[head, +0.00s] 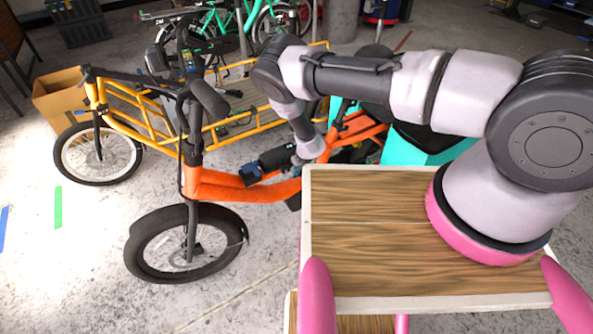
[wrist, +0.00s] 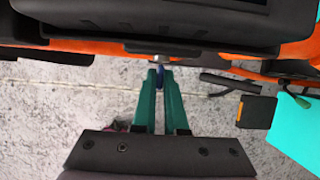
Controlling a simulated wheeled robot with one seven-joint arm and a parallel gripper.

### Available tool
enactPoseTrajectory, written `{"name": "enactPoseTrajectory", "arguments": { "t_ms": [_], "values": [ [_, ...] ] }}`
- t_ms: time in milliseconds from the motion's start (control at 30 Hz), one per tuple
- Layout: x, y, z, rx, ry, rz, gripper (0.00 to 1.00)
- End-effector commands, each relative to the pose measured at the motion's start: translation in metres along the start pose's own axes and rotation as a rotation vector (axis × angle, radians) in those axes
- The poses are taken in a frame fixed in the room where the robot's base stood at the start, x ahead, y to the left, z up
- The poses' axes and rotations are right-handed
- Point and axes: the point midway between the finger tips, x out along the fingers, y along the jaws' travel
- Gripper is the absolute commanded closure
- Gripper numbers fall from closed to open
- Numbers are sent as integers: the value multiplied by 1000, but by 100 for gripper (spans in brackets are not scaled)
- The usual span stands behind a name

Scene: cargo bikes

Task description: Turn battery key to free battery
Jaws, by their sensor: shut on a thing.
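In the wrist view, my gripper (wrist: 161,75) has two narrow teal fingers brought close together on a small blue key (wrist: 160,70). The key is mostly hidden between the fingertips. It sits at a small pale metal lock (wrist: 160,58) just below the black battery (wrist: 185,30). The battery lies along the orange frame of the bike and fills the top of that view. I cannot tell the key's angle. In the head view, my arm reaches left to the orange bike (head: 230,188); the fingers and key cannot be made out there.
A yellow-orange cargo bike (head: 220,125) stands close behind. A turquoise box (head: 410,148) is at the orange bike's rear and at the right of the wrist view (wrist: 298,135). A black crank or pedal part (wrist: 225,84) lies right of the fingers.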

Motion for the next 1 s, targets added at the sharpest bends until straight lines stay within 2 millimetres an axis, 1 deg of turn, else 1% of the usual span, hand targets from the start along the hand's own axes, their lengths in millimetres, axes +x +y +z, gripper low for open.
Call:
{"name": "enactPoseTrajectory", "arguments": {
  "t_ms": [167,367,1000],
  "values": [
    [0,-3,1,23,-2,44,100],
    [0,-7,2,75,-4,157,100],
    [6,-18,-2,292,-6,694,100]
  ]
}}
